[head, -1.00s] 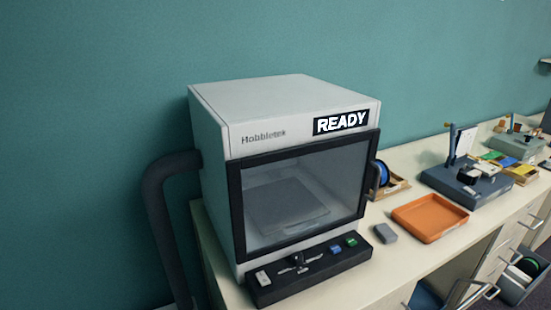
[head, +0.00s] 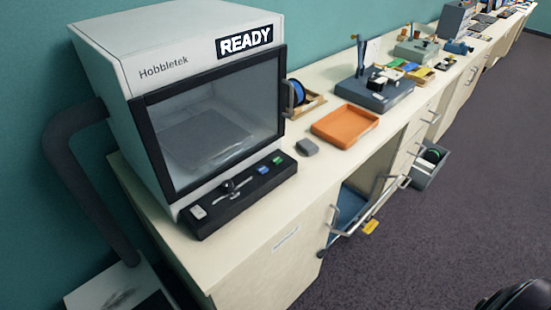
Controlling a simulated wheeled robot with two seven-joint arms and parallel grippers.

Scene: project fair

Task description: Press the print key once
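The printer (head: 110,42) is a white box marked Hobbletek, with a READY sign (head: 245,41) on its upper front. Its dark-framed glass door (head: 215,130) is shut, with a plate dimly visible behind it. A black control panel (head: 222,205) runs along the foot of the printer. It bears a white key (head: 198,212), a small dark lever (head: 230,187), a blue key (head: 263,169) and a green key (head: 277,160). Any labels on the keys are too small to read, so I cannot tell which one is the print key. Neither gripper is in view.
The printer stands on a long cream counter (head: 255,225). A grey block (head: 307,147), an orange tray (head: 345,126) and a blue spool (head: 298,92) are to its right. A drawer (head: 428,168) stands open. A dark hose (head: 75,170) runs down the left.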

